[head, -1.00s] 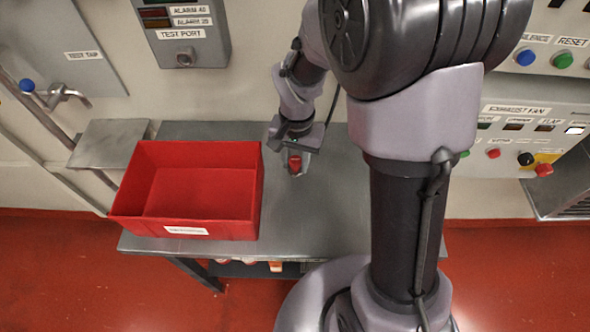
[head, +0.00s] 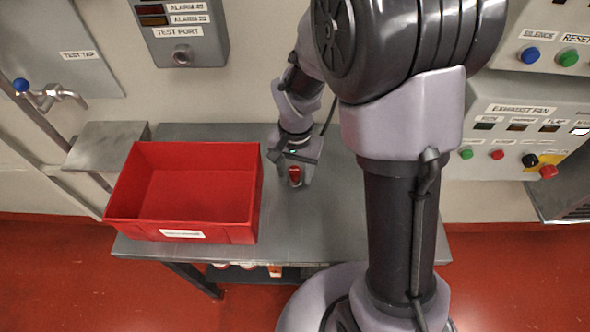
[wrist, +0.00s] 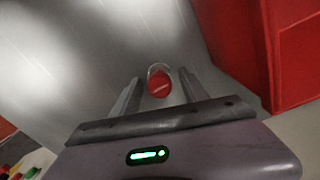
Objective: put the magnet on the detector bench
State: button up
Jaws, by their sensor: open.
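A small red object with a pale metallic rim, which may be the magnet (head: 295,174), is on or just above the grey metal table (head: 335,215). It also shows in the wrist view (wrist: 159,84), where it lies between my fingertips. My gripper (head: 294,181) points down over the table, right of the red bin. In the wrist view my gripper (wrist: 160,90) is open, with a finger on each side of the red object and gaps visible. No label marks any surface as the detector bench, so I cannot tell which it is.
An open, empty red bin (head: 183,234) stands on the table's left part. A small grey shelf (head: 106,147) is further left. A test port box (head: 180,35) and an exhaust fan panel (head: 530,125) are on the wall. The table front is clear.

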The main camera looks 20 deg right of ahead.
notch_tip(320, 180, up, 12)
jog(key=r+p, duration=0.1)
jog(key=p, duration=0.4)
notch_tip(320, 180, up, 5)
jog(key=t, duration=0.2)
send_over(296, 169)
jog(key=s, duration=0.3)
jog(key=s+a+r+n+t+y, duration=0.1)
jog(key=s+a+r+n+t, duration=0.1)
jog(key=s+r, duration=0.6)
jog(key=s+a+t, duration=0.1)
jog(key=s, duration=0.3)
jog(key=shift+s+a+r+t+y, duration=0.15)
jog(key=shift+a+r+t+y, duration=0.1)
jog(key=shift+t+y, duration=0.15)
